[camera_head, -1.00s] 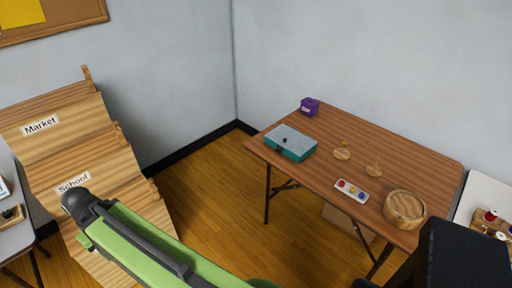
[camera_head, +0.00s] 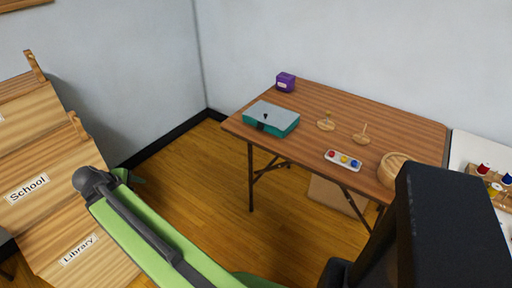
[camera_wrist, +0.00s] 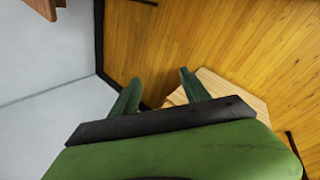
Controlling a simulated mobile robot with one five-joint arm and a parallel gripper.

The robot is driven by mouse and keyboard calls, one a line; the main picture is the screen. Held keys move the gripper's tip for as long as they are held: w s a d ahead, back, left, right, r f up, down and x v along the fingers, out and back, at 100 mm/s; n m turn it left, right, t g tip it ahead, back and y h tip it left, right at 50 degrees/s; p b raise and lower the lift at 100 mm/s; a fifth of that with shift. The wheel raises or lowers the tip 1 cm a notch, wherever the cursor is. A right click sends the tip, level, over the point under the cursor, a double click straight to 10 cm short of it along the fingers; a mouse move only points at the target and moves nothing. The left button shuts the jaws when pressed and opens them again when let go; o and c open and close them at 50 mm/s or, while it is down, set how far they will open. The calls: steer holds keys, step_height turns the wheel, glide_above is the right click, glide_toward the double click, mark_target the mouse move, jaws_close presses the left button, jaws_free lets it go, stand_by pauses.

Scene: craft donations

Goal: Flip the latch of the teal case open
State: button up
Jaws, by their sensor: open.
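The teal case (camera_head: 284,127) lies on the wooden table near its left edge, with a grey lid on top. The lid looks closed. A dark patch on its front side may be the latch (camera_head: 261,126), too small to tell its position. A small dark knob stands on the lid. My gripper (camera_wrist: 160,92) is open and empty, its two green fingers apart over the floor in the wrist view. In the head view it is partly hidden behind my arm, left of the table and well away from the case.
Wooden shelves (camera_head: 40,150) labelled School and Library stand at left. Open floor (camera_head: 195,165) lies between.

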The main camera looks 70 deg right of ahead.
steer(key=s+d+f+n+h+b, duration=0.1)
steer(key=s+d+f+b, duration=0.1)
steer(key=d, duration=0.3)
steer(key=s+d+f+n+h+b, duration=0.1)
steer(key=s+d+f+h+b, duration=0.15)
steer(key=d, duration=0.25)
steer(key=n+g+h+b, duration=0.5)
steer(key=n+h+b, duration=0.3)
steer(key=b, duration=0.7)
glide_toward(256, 135)
steer(key=shift+n+y, duration=0.35)
steer(key=shift+n, duration=0.35)
steer(key=s+d+r, duration=0.1)
steer(key=d, duration=0.2)
steer(key=d+r, duration=0.1)
steer(key=d, duration=0.2)
steer(key=s+d+r, duration=0.1)
steer(key=d, duration=0.3)
steer(key=shift+s, duration=0.4)
steer(key=shift+c, duration=0.4)
